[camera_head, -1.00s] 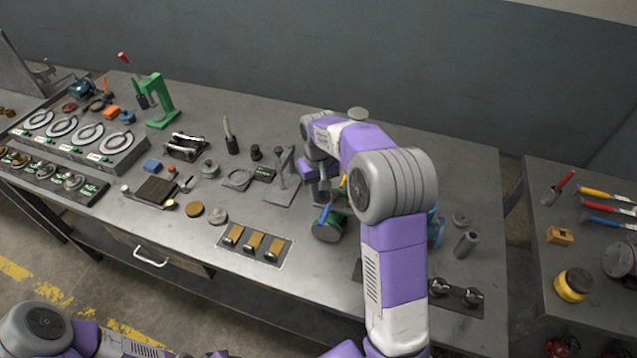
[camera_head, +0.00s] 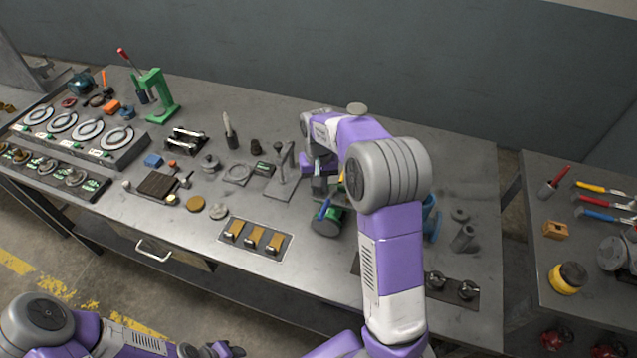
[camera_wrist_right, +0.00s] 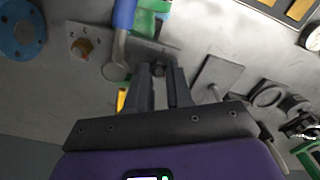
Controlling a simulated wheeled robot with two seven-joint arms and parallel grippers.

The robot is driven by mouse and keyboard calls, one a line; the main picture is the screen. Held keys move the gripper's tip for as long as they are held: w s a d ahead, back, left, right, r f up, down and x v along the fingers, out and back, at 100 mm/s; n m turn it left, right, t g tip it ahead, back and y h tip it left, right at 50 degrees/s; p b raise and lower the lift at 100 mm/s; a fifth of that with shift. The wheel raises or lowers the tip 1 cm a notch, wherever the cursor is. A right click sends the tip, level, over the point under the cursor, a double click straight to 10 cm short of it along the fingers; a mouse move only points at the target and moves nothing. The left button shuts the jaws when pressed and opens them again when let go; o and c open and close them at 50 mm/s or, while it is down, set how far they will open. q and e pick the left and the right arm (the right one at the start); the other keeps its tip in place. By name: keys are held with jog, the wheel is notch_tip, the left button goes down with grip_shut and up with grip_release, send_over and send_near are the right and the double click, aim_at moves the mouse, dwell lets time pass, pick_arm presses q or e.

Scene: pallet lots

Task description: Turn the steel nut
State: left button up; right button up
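In the right wrist view a small dark round piece (camera_wrist_right: 159,70), possibly the steel nut, sits on a grey plate (camera_wrist_right: 172,52). My right gripper (camera_wrist_right: 161,76) has its two dark fingers apart, with this piece between or just beyond their tips; contact cannot be told. A brass-coloured nut (camera_wrist_right: 82,47) sits on a marked plate to the left.
A panel with brass switches (camera_head: 255,239) lies in front. A second table (camera_head: 535,200) is at right.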

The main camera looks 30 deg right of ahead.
jog(key=o, duration=0.4)
jog(key=shift+c, duration=0.2)
